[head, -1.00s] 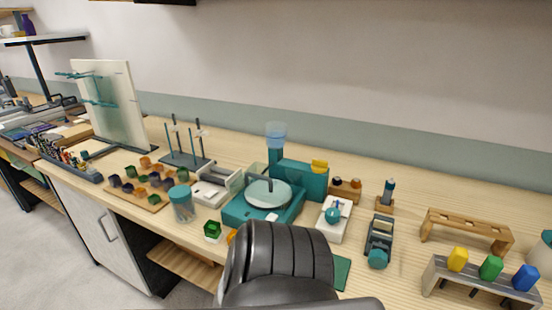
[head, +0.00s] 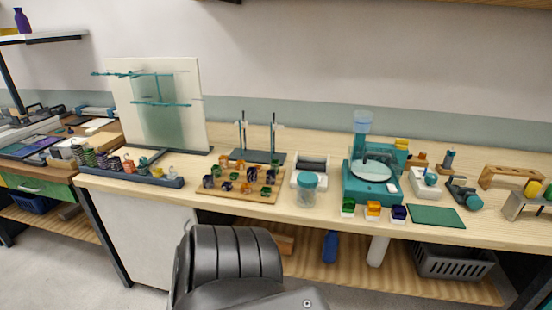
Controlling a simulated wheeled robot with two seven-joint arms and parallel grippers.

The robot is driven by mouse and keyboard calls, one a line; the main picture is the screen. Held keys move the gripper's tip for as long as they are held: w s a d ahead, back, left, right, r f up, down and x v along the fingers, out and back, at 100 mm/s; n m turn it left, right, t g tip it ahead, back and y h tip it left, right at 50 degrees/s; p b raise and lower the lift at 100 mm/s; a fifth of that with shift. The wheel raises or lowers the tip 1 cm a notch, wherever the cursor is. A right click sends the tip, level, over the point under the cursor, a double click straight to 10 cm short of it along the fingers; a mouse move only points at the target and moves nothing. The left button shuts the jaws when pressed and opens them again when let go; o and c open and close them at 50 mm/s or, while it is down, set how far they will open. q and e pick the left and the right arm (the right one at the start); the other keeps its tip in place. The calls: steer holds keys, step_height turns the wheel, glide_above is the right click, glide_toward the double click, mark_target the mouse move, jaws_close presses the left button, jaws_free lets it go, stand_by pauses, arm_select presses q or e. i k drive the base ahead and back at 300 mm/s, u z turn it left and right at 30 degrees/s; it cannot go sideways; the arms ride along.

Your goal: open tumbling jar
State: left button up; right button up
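A clear jar with a teal lid (head: 307,188) stands upright near the front edge of the wooden bench, in front of a small device with dark rollers (head: 311,165). Its lid is on. I take this to be the tumbling jar. A black ribbed part of my own body covers the lower middle of the head view. Neither of my grippers shows in this view.
A wooden tray of small coloured cubes (head: 238,191) lies left of the jar. A teal machine with a round plate (head: 372,178) stands to its right. A green mat (head: 436,216) lies farther right. A grey basket (head: 453,262) is on the lower shelf.

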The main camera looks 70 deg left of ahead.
mark_target(305, 198)
steer(key=u, duration=0.85)
